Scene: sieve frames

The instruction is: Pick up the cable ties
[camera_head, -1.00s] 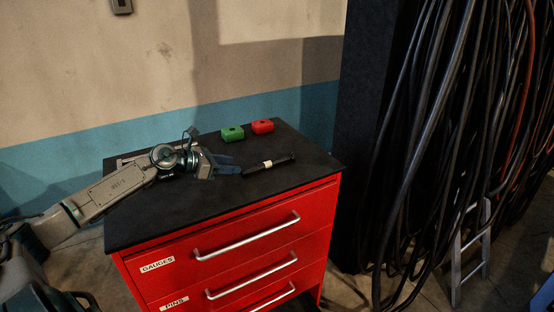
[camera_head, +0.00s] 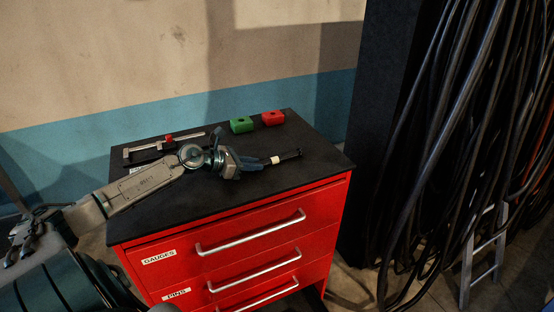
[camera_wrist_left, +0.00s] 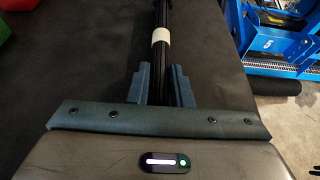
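The cable ties are a thin black bundle with a white band (camera_head: 276,160), lying on the dark top of the red cabinet. My left gripper (camera_head: 253,163) reaches over the cabinet from the left and sits at the bundle's near end. In the left wrist view the bundle (camera_wrist_left: 161,62) runs lengthwise between the two blue fingers (camera_wrist_left: 160,88). The fingers stand on either side of it, with narrow gaps that seem to remain. The white band lies just beyond the fingertips. The near end of the bundle is hidden by the gripper. My right gripper is not in view.
A green block (camera_head: 242,125) and a red block (camera_head: 273,118) stand at the cabinet's back edge. A caliper-like metal tool (camera_head: 150,148) lies behind my left arm. The red cabinet (camera_head: 240,240) has labelled drawers. Black cables (camera_head: 440,150) hang at the right.

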